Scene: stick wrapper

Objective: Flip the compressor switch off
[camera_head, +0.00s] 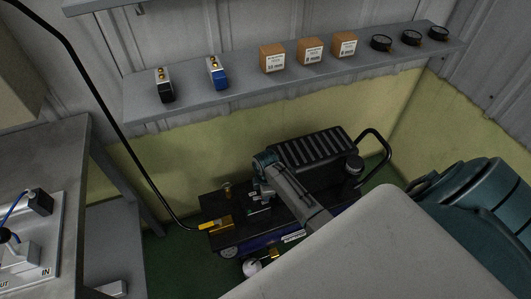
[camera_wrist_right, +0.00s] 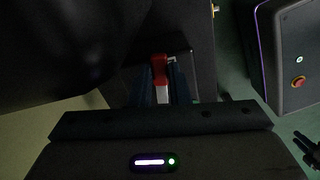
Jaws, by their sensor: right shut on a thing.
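The black air compressor (camera_head: 312,149), with a ribbed top and a curved handle, stands on the floor below the shelf. My right arm reaches down over it in the head view, and its wrist hides part of the compressor. In the right wrist view, the compressor's red switch (camera_wrist_right: 159,68) sits between the two dark fingers of my right gripper (camera_wrist_right: 162,79), which is shut on it. A pale part shows just below the red one. A dark fingered shape at that view's right edge may be my left gripper (camera_wrist_right: 309,150); its opening is unclear.
A black hose with a yellow end (camera_head: 208,226) runs down to the compressor's left side. A wall shelf (camera_head: 235,88) above carries boxes, gauges and small fittings. A grey metal table (camera_head: 62,150) stands at the left. Green floor shows between table and compressor.

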